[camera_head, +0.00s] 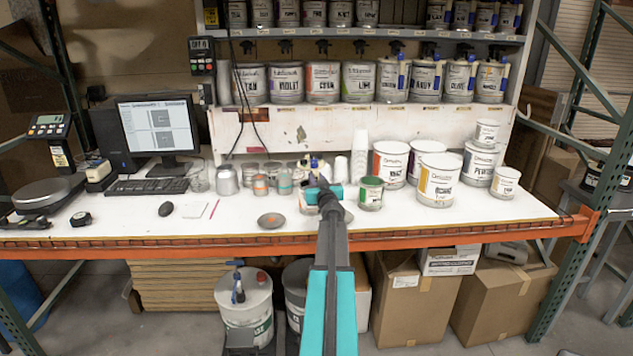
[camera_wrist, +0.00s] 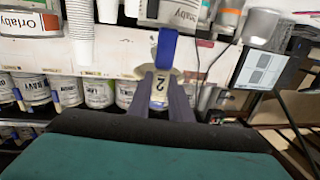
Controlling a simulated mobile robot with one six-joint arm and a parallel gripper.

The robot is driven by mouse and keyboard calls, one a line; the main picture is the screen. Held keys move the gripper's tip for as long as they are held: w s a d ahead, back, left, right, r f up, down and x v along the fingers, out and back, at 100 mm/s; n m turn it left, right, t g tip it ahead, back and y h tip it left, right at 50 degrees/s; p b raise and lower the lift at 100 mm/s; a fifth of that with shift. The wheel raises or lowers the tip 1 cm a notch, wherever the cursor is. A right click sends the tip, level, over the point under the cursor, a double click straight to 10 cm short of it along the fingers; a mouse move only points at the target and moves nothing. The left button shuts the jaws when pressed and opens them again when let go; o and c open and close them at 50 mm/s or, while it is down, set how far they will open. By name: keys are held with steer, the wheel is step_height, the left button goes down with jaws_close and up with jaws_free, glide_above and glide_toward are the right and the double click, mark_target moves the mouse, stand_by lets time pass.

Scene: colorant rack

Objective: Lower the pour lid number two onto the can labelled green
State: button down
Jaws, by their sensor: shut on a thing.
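My gripper (camera_head: 322,186) is over the front middle of the bench. In the wrist view, my gripper (camera_wrist: 164,82) is shut on a pale piece marked 2, the pour lid number two (camera_wrist: 157,88), with a blue part (camera_wrist: 166,48) beyond it. In the head view my arm mostly hides the lid.
Larger paint cans (camera_head: 437,181) stand close on the right, with stacked white cups (camera_head: 359,150) behind. A shelf of cans (camera_head: 323,83) hangs above.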

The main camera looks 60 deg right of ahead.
mark_target(315, 165)
steer(key=shift+r+p, duration=0.85)
steer(key=shift+r, duration=1.1)
